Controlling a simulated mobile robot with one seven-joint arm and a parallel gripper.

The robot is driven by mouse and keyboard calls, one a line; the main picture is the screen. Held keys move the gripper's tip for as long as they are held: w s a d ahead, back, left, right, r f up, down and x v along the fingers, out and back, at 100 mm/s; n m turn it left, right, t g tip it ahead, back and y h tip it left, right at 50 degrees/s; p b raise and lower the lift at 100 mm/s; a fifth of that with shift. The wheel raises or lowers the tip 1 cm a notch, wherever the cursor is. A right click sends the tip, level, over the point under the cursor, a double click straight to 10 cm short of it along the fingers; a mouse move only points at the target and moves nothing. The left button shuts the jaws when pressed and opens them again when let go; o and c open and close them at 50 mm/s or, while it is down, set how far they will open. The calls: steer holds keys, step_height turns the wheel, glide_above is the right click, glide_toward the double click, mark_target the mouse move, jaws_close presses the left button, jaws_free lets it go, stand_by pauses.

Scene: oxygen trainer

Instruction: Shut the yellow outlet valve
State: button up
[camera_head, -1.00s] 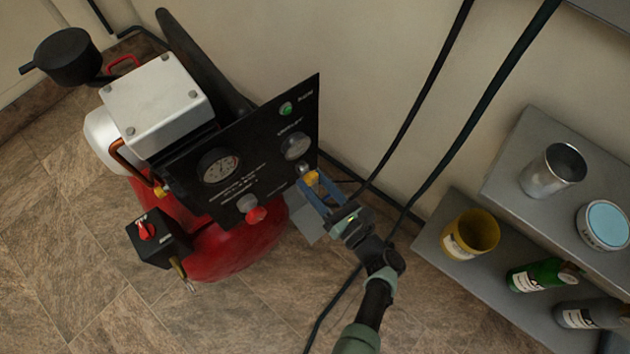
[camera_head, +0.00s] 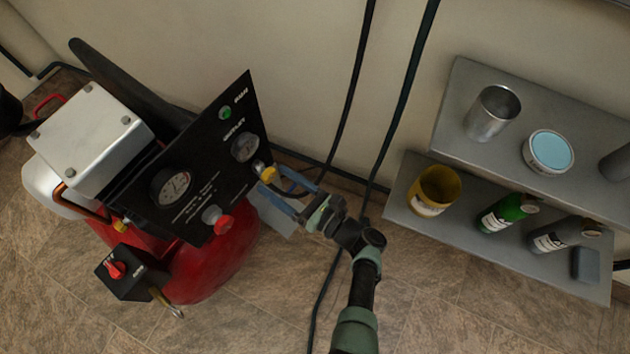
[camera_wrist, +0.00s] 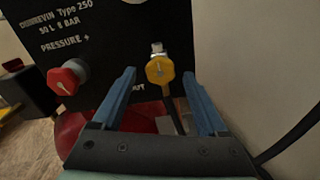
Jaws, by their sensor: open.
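The yellow outlet valve (camera_head: 267,174) is a small knob at the lower right of the compressor's black panel (camera_head: 205,180). In the wrist view the yellow valve (camera_wrist: 160,70) shows as a faceted knob with a metal fitting above it and a dark hose below. My gripper (camera_head: 275,188) is open, its two blue fingers pointing at the panel. In the wrist view the gripper (camera_wrist: 160,88) has one finger on each side of the valve, with gaps to both. I cannot tell how deep the fingertips reach along the knob.
A red pressure knob (camera_wrist: 68,77) sits left of the valve. The red compressor tank (camera_head: 215,265) stands below the panel. Dark hoses (camera_head: 400,110) hang along the wall. A grey shelf (camera_head: 590,275) with cans and bottles is at the right.

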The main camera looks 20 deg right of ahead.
steer(key=v, duration=1.1)
steer(key=shift+s+d, duration=0.15)
steer(key=shift+s, duration=0.05)
